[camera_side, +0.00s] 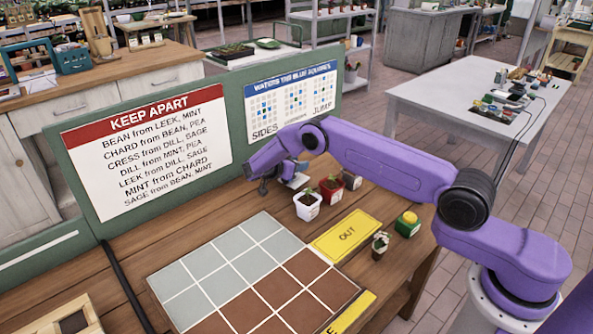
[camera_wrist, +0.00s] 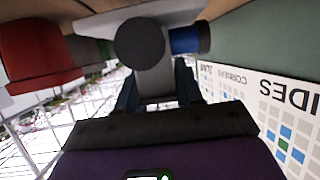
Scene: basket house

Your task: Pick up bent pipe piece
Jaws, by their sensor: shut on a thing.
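My gripper (camera_side: 266,184) is low near the green board at the back of the wooden bench. It is small and partly hidden by my purple arm in the side view. In the wrist view its dark fingers (camera_wrist: 158,88) are closed around a grey piece (camera_wrist: 154,82), which looks like the bent pipe piece. A dark round end (camera_wrist: 140,45) faces the camera beyond the fingers, and a blue cylindrical part (camera_wrist: 187,40) sticks out to its right. I cannot tell whether the blue part belongs to the piece, or whether the piece touches the bench.
A white pot (camera_side: 307,206), a red pot (camera_side: 331,189) and a dark pot (camera_side: 351,180) with plants stand right of my gripper. A tiled grid (camera_side: 240,262), a yellow OUT plate (camera_side: 346,235) and a green-yellow block (camera_side: 408,224) lie nearer. The green board (camera_side: 235,100) stands close behind.

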